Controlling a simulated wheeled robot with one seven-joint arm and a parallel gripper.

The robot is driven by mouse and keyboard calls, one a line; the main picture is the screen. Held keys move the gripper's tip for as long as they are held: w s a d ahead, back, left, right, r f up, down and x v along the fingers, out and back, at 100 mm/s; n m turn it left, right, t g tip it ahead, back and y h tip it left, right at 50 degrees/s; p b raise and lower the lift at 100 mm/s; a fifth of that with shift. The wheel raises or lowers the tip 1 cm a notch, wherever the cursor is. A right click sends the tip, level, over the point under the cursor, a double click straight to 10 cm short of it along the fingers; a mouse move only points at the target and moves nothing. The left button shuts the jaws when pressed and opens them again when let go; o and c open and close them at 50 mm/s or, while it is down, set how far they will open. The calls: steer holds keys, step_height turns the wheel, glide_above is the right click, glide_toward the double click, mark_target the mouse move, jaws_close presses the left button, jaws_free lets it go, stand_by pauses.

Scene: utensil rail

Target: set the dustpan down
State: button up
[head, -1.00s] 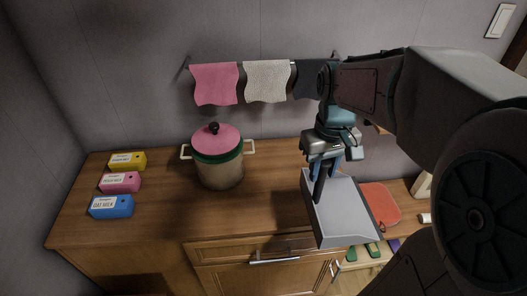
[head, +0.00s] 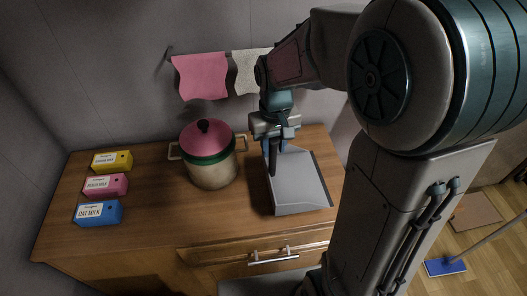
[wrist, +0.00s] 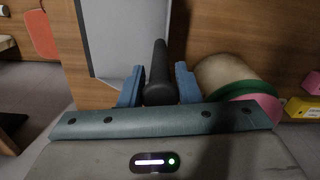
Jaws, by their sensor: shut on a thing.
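The grey dustpan (head: 300,185) is at the right part of the wooden counter (head: 150,225) in the head view, its wide pan toward the front edge. My gripper (head: 273,150) is shut on its dark upright handle. In the wrist view the black handle (wrist: 158,75) stands between the two blue fingers (wrist: 158,88), and the grey pan (wrist: 120,40) shows beyond. I cannot tell whether the pan touches the counter top.
A pot (head: 212,172) with a pink lid stands just left of the dustpan. A pink cloth (head: 200,77) and a pale cloth (head: 248,72) hang on the wall. The counter's front middle is clear.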

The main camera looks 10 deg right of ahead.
step_height(320, 180, down, 6)
steer(key=w+a, duration=0.1)
steer(key=a, duration=0.1)
steer(key=shift+w+r+p, duration=0.2)
steer(key=shift+r+p, duration=0.05)
steer(key=shift+p, duration=0.1)
steer(key=shift+f, duration=0.15)
steer(key=o, duration=1)
